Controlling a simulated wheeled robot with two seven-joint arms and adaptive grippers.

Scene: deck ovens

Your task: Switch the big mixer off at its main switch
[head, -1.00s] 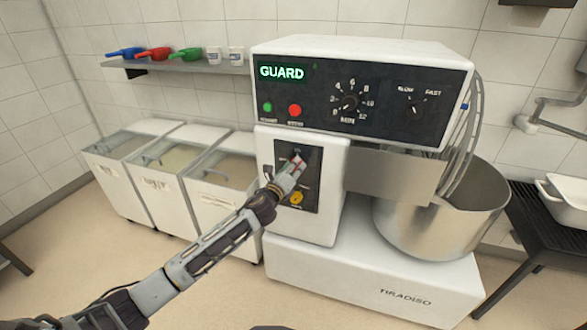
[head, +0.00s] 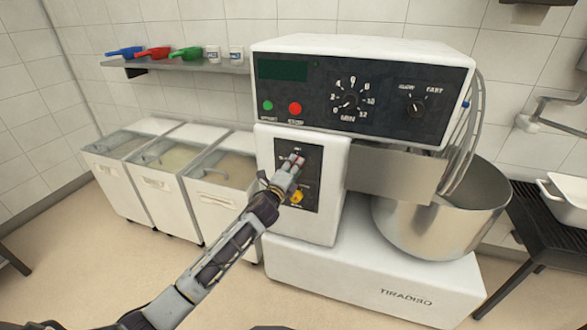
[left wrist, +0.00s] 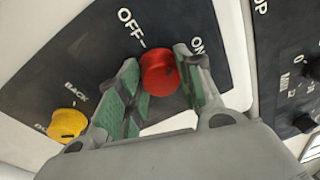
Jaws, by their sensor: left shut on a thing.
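The big white mixer (head: 375,275) stands in the middle of the head view, with its steel bowl at the right. Its main switch is a red knob (left wrist: 158,73) on a dark plate, with OFF and ON lettered beside it. My left gripper (head: 293,160) is at this plate; in the left wrist view its green-padded fingers (left wrist: 159,68) are shut on the red knob, one on each side. The knob's exact pointing is hard to read. The mixer's display (head: 282,69) is dark. My right gripper is not in view.
A yellow knob (left wrist: 68,123) sits on the same plate, close to my left finger. Green and red buttons (head: 295,108) and dials are on the panel above. White bins (head: 220,215) stand at the left; a dark rack (head: 545,230) stands at the right.

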